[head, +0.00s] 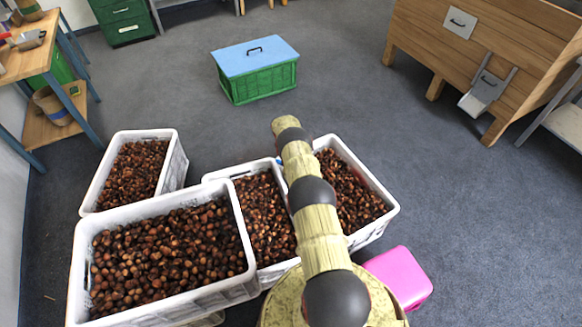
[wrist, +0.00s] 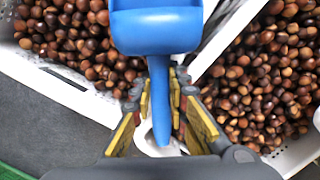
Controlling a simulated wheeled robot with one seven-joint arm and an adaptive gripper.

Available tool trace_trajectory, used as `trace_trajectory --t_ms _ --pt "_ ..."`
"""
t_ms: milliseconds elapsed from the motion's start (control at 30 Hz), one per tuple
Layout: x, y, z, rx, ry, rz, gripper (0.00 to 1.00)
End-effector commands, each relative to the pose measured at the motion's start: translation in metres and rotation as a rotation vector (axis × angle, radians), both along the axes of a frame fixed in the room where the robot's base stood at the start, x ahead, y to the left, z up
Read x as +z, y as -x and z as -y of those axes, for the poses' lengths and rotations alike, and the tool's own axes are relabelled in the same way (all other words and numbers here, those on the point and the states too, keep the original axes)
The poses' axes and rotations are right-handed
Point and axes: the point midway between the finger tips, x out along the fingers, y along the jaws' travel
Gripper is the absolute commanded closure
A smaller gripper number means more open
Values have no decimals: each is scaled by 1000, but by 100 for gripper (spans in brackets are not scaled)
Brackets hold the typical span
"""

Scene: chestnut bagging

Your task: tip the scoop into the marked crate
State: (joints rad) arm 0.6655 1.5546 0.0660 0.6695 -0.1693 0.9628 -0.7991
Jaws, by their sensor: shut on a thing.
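My gripper (wrist: 161,84) is shut on the handle of a blue scoop (wrist: 156,32) in the wrist view. The scoop's bowl is at the top of that view, above white crates of chestnuts. Whether anything lies in the bowl cannot be told. In the head view my arm hides gripper and scoop. Several white crates full of chestnuts stand there: a large front-left one (head: 160,208), a back-left one (head: 180,160), a middle one (head: 222,173) and a right one (head: 372,232). I cannot make out a clear mark on any crate.
A green crate with a blue lid (head: 255,52) stands beyond on the grey floor. A pink case (head: 402,278) lies right of the crates. A wooden cabinet (head: 480,50) is at back right, a workbench (head: 30,65) at left. The floor between is clear.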

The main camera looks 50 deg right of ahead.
Motion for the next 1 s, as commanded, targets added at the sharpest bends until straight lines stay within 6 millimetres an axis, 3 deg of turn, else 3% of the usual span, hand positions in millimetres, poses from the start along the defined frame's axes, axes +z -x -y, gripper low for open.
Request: trace_trajectory --t_ms 333,700,1000 --pt "1 -2 0 0 17 -63 100" --pt "30 -2 0 -1 18 -64 100" --pt "29 -3 -2 1 17 -64 100"
